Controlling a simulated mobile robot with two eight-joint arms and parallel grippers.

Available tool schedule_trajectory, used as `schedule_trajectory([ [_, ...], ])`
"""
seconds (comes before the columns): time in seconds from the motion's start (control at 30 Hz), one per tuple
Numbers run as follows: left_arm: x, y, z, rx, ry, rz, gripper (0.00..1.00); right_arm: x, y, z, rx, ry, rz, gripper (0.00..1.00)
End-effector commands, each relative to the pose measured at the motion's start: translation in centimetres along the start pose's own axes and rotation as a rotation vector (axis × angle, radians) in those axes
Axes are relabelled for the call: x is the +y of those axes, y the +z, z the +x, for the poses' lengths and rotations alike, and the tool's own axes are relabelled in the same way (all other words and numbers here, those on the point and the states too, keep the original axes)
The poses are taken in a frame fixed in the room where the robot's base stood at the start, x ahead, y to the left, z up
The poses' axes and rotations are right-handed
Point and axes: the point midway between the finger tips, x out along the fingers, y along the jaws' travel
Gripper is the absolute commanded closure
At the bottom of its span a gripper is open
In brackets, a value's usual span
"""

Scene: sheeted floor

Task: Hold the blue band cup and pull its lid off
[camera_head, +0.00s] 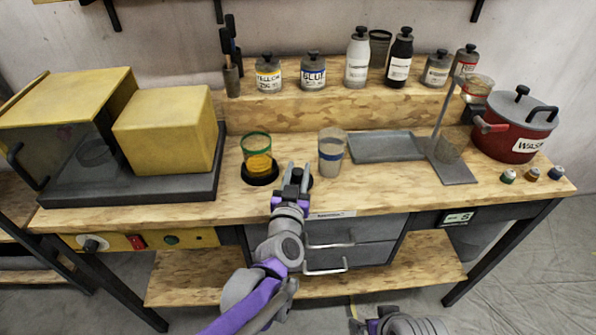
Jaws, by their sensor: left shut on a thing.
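The clear cup with a blue band (331,168) stands upright on the wooden worktop, right of my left gripper. Its upper part looks pale and cloudy; I cannot tell whether a lid is on it. My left gripper (297,169) is low over the worktop, just left of and nearer than this cup, and apart from it. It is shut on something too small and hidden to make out. A dark round patch shows partly behind its fingers. My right gripper (358,323) is at the bottom edge, partly cut off; its jaws do not show clearly.
A green-banded cup (257,145) with orange contents stands on a black base to the left. A grey tray (385,147), a metal stand (452,172) and a red pot (507,140) are on the right. Yellow boxes (170,130) fill the left; bottles line the back shelf.

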Motion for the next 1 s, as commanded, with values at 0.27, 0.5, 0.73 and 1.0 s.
schedule_trajectory([
  [0.27, 0.0, 0.3, 0.0, 0.0, 0.0, 0.0, 0.38, 0.0, 0.1, 0.2, -0.001, 0.0, 0.0, 0.0],
  [0.5, 0.0, 0.3, 0.0, 0.0, 0.0, 0.0, 0.35, 0.0, 0.1, 0.2, -0.001, 0.0, 0.0, 0.0],
  [0.73, 0.0, -0.1, -1.2, 0.0, 0.001, -0.002, 0.35, 0.0, -0.1, -0.1, 0.0, 0.0, 0.0, 0.0],
  [1.0, 0.1, -0.1, -6.9, 0.0, 0.002, -0.001, 0.35, 0.0, -0.2, -0.5, 0.002, 0.0, 0.0, 0.0],
])
